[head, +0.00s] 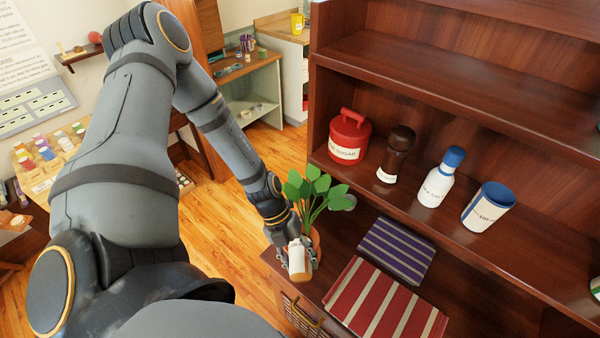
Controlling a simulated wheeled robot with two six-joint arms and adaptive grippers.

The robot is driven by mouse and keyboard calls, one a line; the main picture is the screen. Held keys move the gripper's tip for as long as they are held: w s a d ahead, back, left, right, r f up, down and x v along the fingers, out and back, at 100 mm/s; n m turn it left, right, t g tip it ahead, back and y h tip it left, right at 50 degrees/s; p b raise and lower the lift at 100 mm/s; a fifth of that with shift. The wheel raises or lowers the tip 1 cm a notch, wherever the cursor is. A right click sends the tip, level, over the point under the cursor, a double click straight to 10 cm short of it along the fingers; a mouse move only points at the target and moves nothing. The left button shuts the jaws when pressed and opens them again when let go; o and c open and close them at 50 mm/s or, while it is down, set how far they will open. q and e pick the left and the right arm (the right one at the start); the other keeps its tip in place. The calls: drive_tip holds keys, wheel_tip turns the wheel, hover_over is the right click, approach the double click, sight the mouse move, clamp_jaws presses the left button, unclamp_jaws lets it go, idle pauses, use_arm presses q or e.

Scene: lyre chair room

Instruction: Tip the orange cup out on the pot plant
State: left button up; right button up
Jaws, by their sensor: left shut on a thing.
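My left gripper (301,254) is shut on the orange cup (298,262), which shows a broad white band and an orange end toward the bottom of the picture. The cup is small and partly covered by the fingers; I cannot tell how far it is tilted or what is in it. The pot plant (316,194) has bright green leaves and stands on the wooden cabinet top, just behind and right of the cup. Its orange pot (316,238) is mostly hidden by the gripper and cup. My right gripper is not in view.
A purple striped cloth (396,248) and a red striped one (385,305) lie right of the plant. On the shelf behind stand a red sugar canister (348,137), a brown shaker (396,153), a white bottle (441,178) and a blue-rimmed cup (488,206).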

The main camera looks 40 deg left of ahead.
use_arm(q)
drive_tip(key=shift+f+y, duration=0.2)
drive_tip(key=shift+y, duration=0.1)
drive_tip(key=shift+s+d+f+t+y, duration=0.15)
drive_tip(key=shift+f+t+y, duration=0.2)
drive_tip(key=shift+t, duration=0.35)
drive_tip(key=shift+f+t, duration=0.3)
drive_tip(key=shift+s+d+m+t+y, duration=0.1)
drive_tip(key=shift+m+t+y, duration=0.2)
drive_tip(key=shift+y, duration=0.15)
